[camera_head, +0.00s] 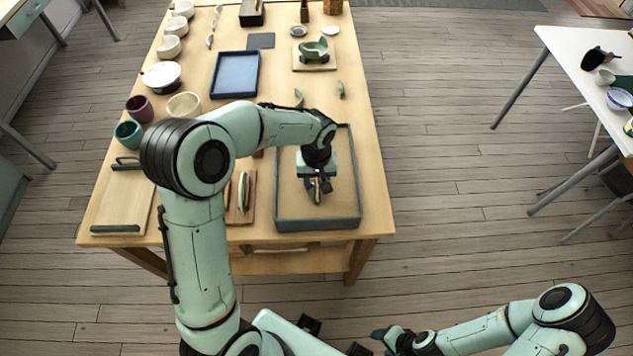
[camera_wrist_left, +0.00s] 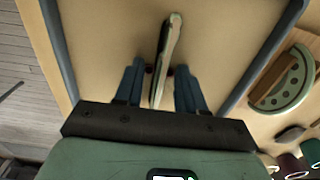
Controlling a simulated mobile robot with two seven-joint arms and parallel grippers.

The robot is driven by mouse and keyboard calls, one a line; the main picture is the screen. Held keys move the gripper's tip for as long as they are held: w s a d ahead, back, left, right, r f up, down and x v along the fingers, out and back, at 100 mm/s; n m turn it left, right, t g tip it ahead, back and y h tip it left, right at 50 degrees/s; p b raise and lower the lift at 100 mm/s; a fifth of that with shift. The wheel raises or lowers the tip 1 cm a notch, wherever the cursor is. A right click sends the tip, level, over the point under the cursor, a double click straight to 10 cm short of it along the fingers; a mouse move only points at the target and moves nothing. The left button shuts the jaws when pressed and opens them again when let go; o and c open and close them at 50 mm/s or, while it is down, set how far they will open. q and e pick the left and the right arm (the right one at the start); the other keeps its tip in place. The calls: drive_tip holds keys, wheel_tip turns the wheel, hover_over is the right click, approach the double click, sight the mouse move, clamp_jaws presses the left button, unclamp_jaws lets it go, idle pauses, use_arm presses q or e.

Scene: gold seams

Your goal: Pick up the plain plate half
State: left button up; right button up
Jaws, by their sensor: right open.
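A plate half (camera_wrist_left: 168,55), pale with a brownish edge, shows edge-on between the fingers of my left gripper (camera_wrist_left: 160,75) in the left wrist view. My left gripper is open around it, with a finger on each side and small gaps visible. In the head view my left gripper (camera_head: 318,193) is low over the grey-rimmed tray (camera_head: 340,215), and the plate half is mostly hidden by it. The face of this half is turned away, so its pattern cannot be told. My right gripper (camera_head: 382,338) is open and empty, off the table's front.
A blue tray (camera_head: 235,75), a wooden board with handles (camera_head: 122,200), cups and bowls (camera_head: 162,75) stand farther left and back. A green broken bowl (camera_head: 314,50) stands at the back.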

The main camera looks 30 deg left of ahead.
use_arm(q)
clamp_jaws()
drive_tip(key=shift+r, duration=0.1)
use_arm(e)
drive_tip(key=shift+w+r, duration=0.1)
